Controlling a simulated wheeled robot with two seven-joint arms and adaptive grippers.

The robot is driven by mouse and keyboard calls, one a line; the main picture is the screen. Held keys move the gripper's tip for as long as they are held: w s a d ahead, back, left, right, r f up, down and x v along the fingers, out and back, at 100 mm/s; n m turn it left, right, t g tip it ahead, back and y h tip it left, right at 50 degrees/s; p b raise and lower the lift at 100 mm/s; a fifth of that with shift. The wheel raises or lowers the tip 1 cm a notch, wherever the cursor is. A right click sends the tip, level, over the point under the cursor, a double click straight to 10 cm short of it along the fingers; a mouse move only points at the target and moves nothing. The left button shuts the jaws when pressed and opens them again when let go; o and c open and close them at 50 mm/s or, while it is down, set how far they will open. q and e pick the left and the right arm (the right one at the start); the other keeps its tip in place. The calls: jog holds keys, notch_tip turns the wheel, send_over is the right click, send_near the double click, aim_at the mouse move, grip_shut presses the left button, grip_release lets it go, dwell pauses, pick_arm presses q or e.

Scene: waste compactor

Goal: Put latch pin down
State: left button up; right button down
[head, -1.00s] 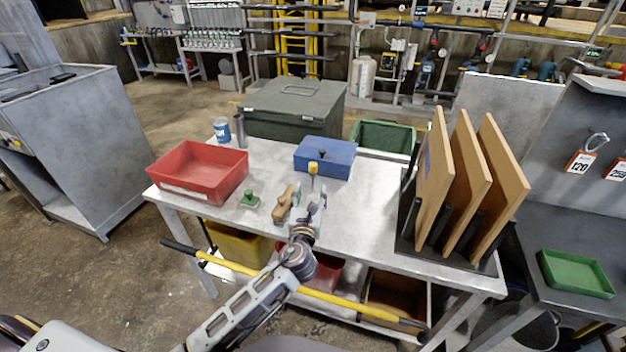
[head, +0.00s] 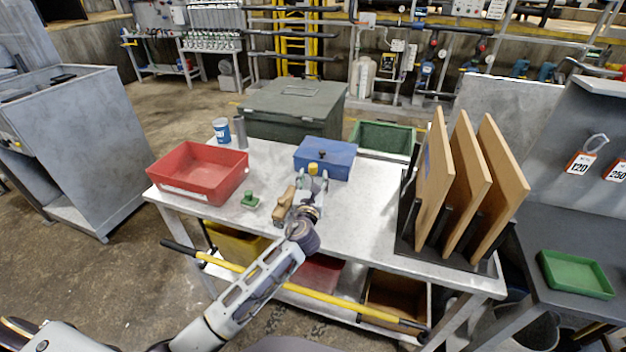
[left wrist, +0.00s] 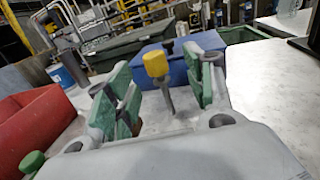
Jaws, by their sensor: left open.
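The latch pin, with a yellow head and a thin grey shank, is seen in the head view (head: 312,168) in front of the blue box. In the left wrist view the latch pin (left wrist: 156,66) is roughly upright between my fingers, with clear gaps on both sides. I cannot tell what supports its lower end. My left gripper (head: 312,186) is open over the work table (head: 365,225). Its green-padded fingers also show in the left wrist view (left wrist: 165,88). My right gripper is not in view.
A blue box (head: 325,158) stands just behind the pin. A red bin (head: 197,172), a green knobbed piece (head: 250,199) and a wooden-handled tool (head: 284,205) lie to the left. Upright boards (head: 466,190) stand in a rack at right. The table between pin and rack is clear.

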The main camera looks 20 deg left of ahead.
aim_at(312, 170)
pick_arm(q)
jog(key=shift+w+a, duration=0.15)
jog(key=shift+w, duration=0.55)
jog(key=shift+w, duration=0.1)
jog(key=shift+w+a+r, duration=0.1)
jog(key=shift+w+a, duration=0.2)
jog(key=shift+w, duration=0.4)
jog(key=shift+w+a+r, duration=0.1)
jog(key=shift+w+a, duration=0.2)
jog(key=shift+w, duration=0.4)
jog(key=shift+w+a+f, duration=0.1)
jog(key=shift+w+a, duration=0.05)
jog(key=shift+w, duration=0.85)
jog(key=shift+c, duration=0.4)
grip_shut()
